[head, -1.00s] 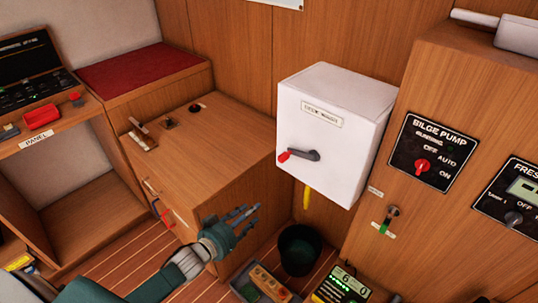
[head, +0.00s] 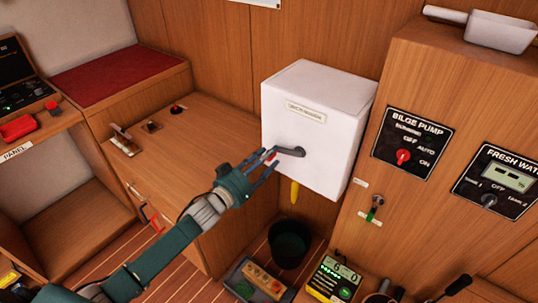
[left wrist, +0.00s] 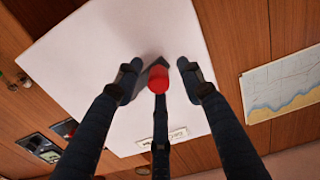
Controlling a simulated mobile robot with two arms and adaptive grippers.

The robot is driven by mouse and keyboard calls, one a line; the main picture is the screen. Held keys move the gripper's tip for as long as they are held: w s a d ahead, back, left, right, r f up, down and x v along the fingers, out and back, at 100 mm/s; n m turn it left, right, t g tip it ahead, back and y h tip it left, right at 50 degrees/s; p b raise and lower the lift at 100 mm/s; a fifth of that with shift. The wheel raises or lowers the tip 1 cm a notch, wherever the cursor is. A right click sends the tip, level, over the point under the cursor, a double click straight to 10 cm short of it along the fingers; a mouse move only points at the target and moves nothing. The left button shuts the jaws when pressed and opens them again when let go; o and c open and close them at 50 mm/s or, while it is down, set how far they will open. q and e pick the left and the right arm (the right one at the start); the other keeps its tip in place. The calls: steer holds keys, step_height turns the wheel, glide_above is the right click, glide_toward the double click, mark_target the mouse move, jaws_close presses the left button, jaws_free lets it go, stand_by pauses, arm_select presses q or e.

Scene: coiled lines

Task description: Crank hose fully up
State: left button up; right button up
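The white hose reel box (head: 325,115) hangs on the wood wall, with a label on its front. Its grey crank arm (head: 290,151) ends in a red knob, which shows clearly in the left wrist view (left wrist: 158,79). A short yellow hose end (head: 294,192) hangs below the box. My left gripper (head: 263,166) is at the crank, its fingers partly covering the knob in the head view. In the left wrist view its fingers are spread on both sides of the red knob, with gaps, so it is open. My right gripper is not in view.
A dark bucket (head: 290,244) stands below the box. A wooden cabinet (head: 190,150) is to the left. The bilge pump panel (head: 411,143) and a small lever (head: 375,208) are on the cabinet at right. A tray (head: 250,278) and a green-lit device (head: 333,279) sit at the bottom.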

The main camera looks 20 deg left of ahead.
arm_select(q)
steer(key=shift+w+d, duration=0.2)
steer(key=shift+w, duration=0.2)
steer(key=shift+c, duration=0.5)
jaws_close()
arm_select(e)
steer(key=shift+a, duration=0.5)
arm_select(q)
steer(key=shift+a+r, duration=0.1)
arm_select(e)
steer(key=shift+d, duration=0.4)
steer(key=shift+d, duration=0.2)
